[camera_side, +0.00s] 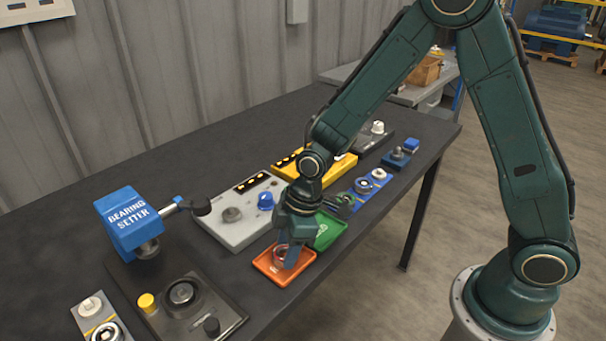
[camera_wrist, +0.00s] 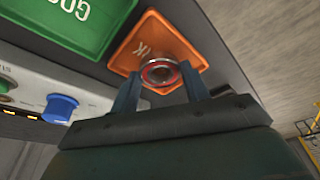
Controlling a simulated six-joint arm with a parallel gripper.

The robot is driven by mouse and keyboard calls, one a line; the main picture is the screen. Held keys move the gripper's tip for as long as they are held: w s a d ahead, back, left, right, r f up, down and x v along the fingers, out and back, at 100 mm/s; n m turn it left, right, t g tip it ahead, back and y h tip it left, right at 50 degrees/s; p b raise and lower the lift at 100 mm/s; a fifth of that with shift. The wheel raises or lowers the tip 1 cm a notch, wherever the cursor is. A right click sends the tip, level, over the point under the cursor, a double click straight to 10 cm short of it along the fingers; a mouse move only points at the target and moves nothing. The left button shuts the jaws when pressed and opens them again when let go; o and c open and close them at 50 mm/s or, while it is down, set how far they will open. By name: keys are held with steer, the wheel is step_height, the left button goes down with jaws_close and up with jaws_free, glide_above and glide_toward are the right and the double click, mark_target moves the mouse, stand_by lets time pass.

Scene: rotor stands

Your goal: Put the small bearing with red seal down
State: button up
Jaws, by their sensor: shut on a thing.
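The small bearing with red seal (camera_wrist: 160,74) is a metal ring with a red band, seen between my gripper's fingers in the wrist view. In the side view the bearing (camera_side: 281,252) shows partly at the fingertips, over the orange tray. My gripper (camera_side: 287,258) points down at the orange tray (camera_side: 268,273) and is shut on the bearing. The fingers (camera_wrist: 158,86) show on both sides of it in the wrist view. The orange tray (camera_wrist: 128,58) lies behind the bearing there. I cannot tell whether the bearing touches the tray floor.
A green tray (camera_side: 328,233) adjoins the orange one. A grey panel with a blue knob (camera_side: 265,200) and a yellow unit (camera_side: 338,168) stand behind. The blue bearing setter (camera_side: 130,222) and its dark base (camera_side: 222,312) are at left. Blue stands (camera_side: 365,186) sit to the right.

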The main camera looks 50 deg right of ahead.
steer(key=shift+f, duration=0.3)
steer(key=shift+f, duration=0.15)
steer(key=o, duration=0.8)
steer(key=v, duration=1.2)
steer(key=shift+d, duration=0.1)
stand_by(0.4)
